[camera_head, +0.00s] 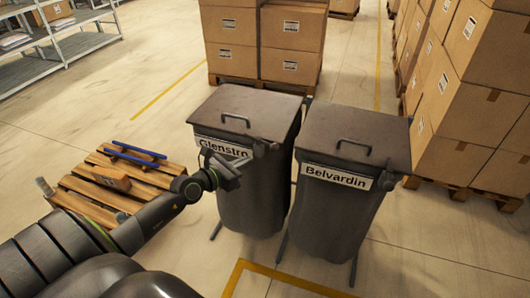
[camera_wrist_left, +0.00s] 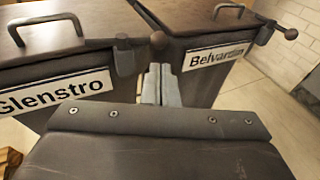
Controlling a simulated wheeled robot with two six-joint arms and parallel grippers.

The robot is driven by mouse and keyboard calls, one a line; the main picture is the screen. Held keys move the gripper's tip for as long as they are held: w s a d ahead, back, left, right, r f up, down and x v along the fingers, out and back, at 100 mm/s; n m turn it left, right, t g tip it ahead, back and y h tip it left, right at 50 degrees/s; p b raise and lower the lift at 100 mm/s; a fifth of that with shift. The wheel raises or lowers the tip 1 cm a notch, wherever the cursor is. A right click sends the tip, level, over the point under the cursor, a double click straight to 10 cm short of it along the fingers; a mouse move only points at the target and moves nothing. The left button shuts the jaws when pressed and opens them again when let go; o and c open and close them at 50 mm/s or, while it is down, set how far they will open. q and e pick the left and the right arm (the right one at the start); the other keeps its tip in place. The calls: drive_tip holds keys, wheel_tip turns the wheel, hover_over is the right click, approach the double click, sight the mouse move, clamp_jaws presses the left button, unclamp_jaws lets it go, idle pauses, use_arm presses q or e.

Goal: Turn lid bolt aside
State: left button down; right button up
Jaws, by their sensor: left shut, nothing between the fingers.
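Two dark grey lidded bins stand side by side, one labelled Glenstro (camera_head: 258,195) and one labelled Belvardin (camera_head: 325,220). Both lids are down. In the left wrist view, a lid bolt with a round knob (camera_wrist_left: 158,40) sits at the right front corner of the Glenstro bin. A similar knobbed bolt (camera_wrist_left: 291,33) is on the Belvardin bin's right corner. My left gripper (camera_head: 241,162) is in front of the Glenstro bin, near its label. Its pale fingertips (camera_wrist_left: 161,84) are shut and empty, below the Glenstro bolt and apart from it. My right gripper is not in view.
A wooden pallet (camera_head: 90,197) with blue bars lies left of the bins. Stacked cartons (camera_head: 290,28) stand behind and more cartons (camera_head: 455,90) stand right. A metal shelf (camera_head: 85,42) is at the back left. The floor in front of the bins is clear.

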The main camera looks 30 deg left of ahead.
sight(273, 149)
use_arm(q)
drive_tip(key=x, duration=0.7)
drive_tip(key=shift+w+b, duration=0.15)
drive_tip(key=shift+b, duration=0.2)
drive_tip(key=shift+w+d+f, duration=0.15)
drive_tip(key=shift+w, duration=0.55)
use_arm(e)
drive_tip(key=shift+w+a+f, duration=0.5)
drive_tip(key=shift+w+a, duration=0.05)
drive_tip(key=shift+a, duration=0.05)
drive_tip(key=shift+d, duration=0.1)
use_arm(q)
drive_tip(key=shift+w+d, duration=0.1)
drive_tip(key=shift+w, duration=0.1)
drive_tip(key=shift+w+d+p, duration=0.4)
drive_tip(key=shift+w+p, duration=0.15)
drive_tip(key=shift+w, duration=0.05)
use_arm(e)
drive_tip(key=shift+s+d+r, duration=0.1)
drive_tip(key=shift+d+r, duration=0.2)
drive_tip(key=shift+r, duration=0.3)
